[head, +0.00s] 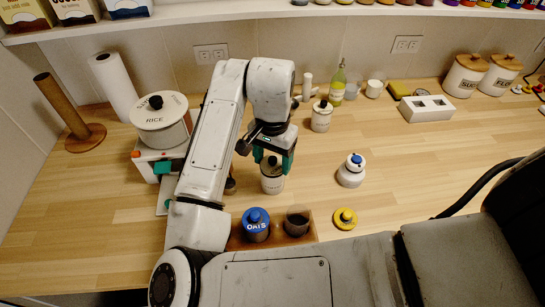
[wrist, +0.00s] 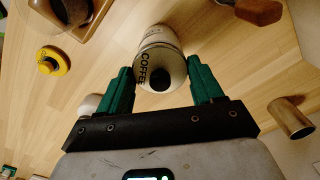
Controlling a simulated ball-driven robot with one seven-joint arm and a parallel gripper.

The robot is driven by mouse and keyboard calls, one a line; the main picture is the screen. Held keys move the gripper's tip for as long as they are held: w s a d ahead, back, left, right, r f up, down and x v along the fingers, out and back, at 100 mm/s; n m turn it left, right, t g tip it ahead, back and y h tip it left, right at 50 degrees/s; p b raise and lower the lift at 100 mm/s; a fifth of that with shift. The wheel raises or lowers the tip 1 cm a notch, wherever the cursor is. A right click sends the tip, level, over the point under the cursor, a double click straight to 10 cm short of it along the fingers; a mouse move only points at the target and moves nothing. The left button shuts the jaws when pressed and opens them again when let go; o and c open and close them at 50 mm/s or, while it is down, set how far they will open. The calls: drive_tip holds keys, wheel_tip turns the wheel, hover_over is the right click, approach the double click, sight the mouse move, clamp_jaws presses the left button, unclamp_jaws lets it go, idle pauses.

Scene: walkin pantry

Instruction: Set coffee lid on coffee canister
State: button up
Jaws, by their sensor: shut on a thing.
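The white coffee canister (head: 272,184) stands upright on the wooden counter, directly under my gripper (head: 273,160). Its COFFEE lettering (wrist: 146,68) shows in the wrist view. The coffee lid, with a round black knob (wrist: 160,77), is at the canister's top, between my green fingers. My gripper (wrist: 158,78) is shut on the lid from above, one finger on each side. The lid and canister look lined up.
A wooden tray (head: 310,238) with a blue-topped OATS jar (head: 256,226) and a dark-filled glass (head: 297,221) is near me. A yellow lid (head: 345,218) and a white, blue-knobbed jar (head: 351,172) are right. A RICE canister (head: 160,122) is left.

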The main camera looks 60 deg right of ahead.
drive_tip(key=shift+f, duration=0.35)
idle(0.4)
drive_tip(key=o, duration=1.1)
drive_tip(key=shift+o, duration=0.4)
drive_tip(key=shift+r, duration=0.15)
drive_tip(key=shift+r+p, duration=2.95)
drive_tip(key=shift+r, duration=0.5)
